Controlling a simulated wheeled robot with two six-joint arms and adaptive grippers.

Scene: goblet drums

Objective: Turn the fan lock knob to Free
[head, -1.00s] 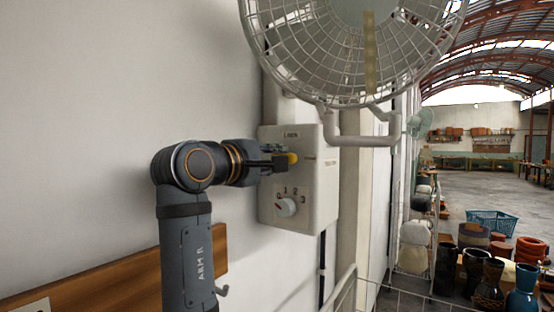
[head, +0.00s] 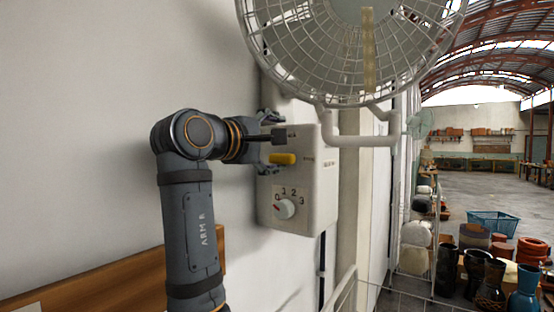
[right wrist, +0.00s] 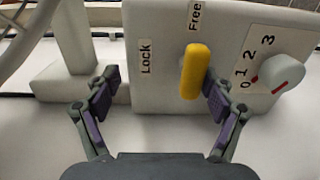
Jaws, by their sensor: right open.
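The yellow fan lock knob (head: 284,158) sits on the front of the white control box (head: 316,190). In the right wrist view the knob (right wrist: 194,72) is a long bar, its upper end near the word Free (right wrist: 195,16); the word Lock (right wrist: 146,56) is left of it. My right gripper (head: 272,142) is open in front of the box; in the right wrist view its fingers (right wrist: 160,82) are spread wide, one close to the knob's right side, the other well left of it. Whether the near finger touches is unclear. My left gripper is out of view.
A white speed dial (head: 284,208), marked 0 to 3, is below the knob, its red mark by 0. A caged fan (head: 350,50) hangs above the box. Wire rails stand below. Drums and a blue basket (head: 492,222) are on the right floor.

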